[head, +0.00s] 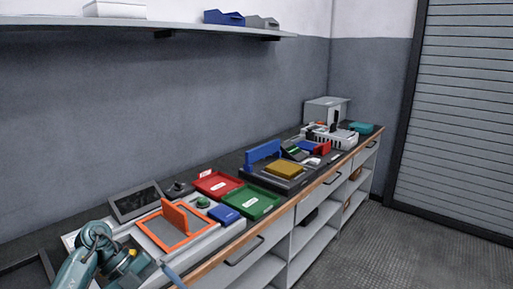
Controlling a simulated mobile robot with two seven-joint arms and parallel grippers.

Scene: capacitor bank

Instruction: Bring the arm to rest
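A teal arm of mine comes in at the lower left, over the near end of the bench (203,268). Its grey end part, which looks like my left gripper (140,272), is at the bottom edge and partly cut off. I cannot make out its fingers or anything held. My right arm and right gripper are not in view.
Close by are an orange frame (150,236), a red tray (218,183), a green tray (248,202) and a blue box (224,215). Farther along are a yellow block (285,169) and a grey box (326,111). A shelf (150,27) runs above. The floor (425,250) at right is clear.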

